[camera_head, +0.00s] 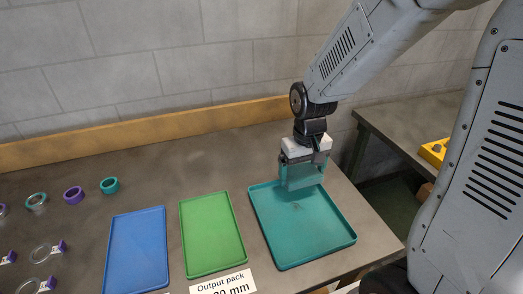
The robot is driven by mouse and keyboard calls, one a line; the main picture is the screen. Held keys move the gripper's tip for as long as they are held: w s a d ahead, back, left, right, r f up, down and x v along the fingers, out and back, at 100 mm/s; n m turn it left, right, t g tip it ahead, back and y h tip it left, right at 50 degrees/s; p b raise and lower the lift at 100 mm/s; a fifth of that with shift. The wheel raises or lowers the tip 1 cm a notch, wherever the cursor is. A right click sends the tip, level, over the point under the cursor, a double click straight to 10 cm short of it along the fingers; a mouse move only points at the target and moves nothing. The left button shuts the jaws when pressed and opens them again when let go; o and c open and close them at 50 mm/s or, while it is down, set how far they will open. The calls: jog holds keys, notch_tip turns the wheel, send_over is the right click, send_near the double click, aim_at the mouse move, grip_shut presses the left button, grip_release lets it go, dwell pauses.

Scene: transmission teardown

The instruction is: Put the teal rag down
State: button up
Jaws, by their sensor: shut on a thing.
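My gripper (303,158) is at the end of the grey arm, over the back part of the teal tray (315,245). It is shut on the teal rag (300,178), which hangs below the fingers. The rag is close in colour to the tray. I cannot tell whether its lower edge touches the tray. The rest of the tray looks almost bare, with a small dark mark near its back.
A green tray (212,235) and a blue tray (137,250) lie to the left on the grey bench (190,165). Teal and purple rings (110,185) stand at the far left. A label (222,284) reads "Output pack". A wooden rail (150,130) runs along the back wall.

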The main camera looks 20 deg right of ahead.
send_over(268, 161)
jog(key=shift+a+f, duration=0.15)
jog(key=shift+f, duration=0.65)
jog(key=shift+s+f, duration=0.1)
jog(key=shift+f, duration=1.6)
jog(key=shift+f, duration=0.2)
jog(key=o, duration=0.9)
jog(key=shift+c, duration=0.2)
jog(key=shift+r, duration=0.1)
